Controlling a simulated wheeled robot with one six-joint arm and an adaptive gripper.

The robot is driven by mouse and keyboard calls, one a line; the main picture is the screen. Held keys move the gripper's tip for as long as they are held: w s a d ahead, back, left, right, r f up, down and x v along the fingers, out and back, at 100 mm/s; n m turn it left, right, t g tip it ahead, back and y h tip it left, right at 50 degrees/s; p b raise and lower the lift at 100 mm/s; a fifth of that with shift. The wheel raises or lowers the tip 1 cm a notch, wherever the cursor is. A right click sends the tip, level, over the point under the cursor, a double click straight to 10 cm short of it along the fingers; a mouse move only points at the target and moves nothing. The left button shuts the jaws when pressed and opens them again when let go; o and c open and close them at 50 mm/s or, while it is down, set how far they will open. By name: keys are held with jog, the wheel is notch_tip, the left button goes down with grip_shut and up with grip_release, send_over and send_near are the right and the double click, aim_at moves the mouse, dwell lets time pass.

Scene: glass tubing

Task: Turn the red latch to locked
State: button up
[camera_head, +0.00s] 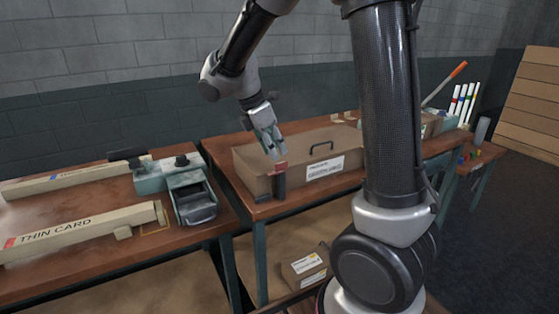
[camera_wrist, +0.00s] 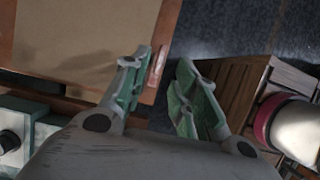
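In the wrist view the red latch (camera_wrist: 157,67) shows as a narrow strip by the bin's edge, between my fingers and close to the left one. My gripper (camera_head: 273,155) points down at the latch, its tips at or just above it. In the wrist view my gripper (camera_wrist: 163,62) has its fingers apart, with a gap to the right of the latch. I cannot tell whether a finger touches the latch.
The brown bin (camera_head: 252,169) has a black handle and a white label. Left on another table are a "THIN CARD" box (camera_head: 80,231) and a grey-green device (camera_head: 192,196) with an open tray. Shelves below hold a small carton (camera_head: 305,265).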

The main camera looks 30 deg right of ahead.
aim_at(281, 163)
jog(key=x, duration=0.5)
jog(key=shift+f, duration=0.15)
jog(key=shift+c, duration=0.2)
grip_shut()
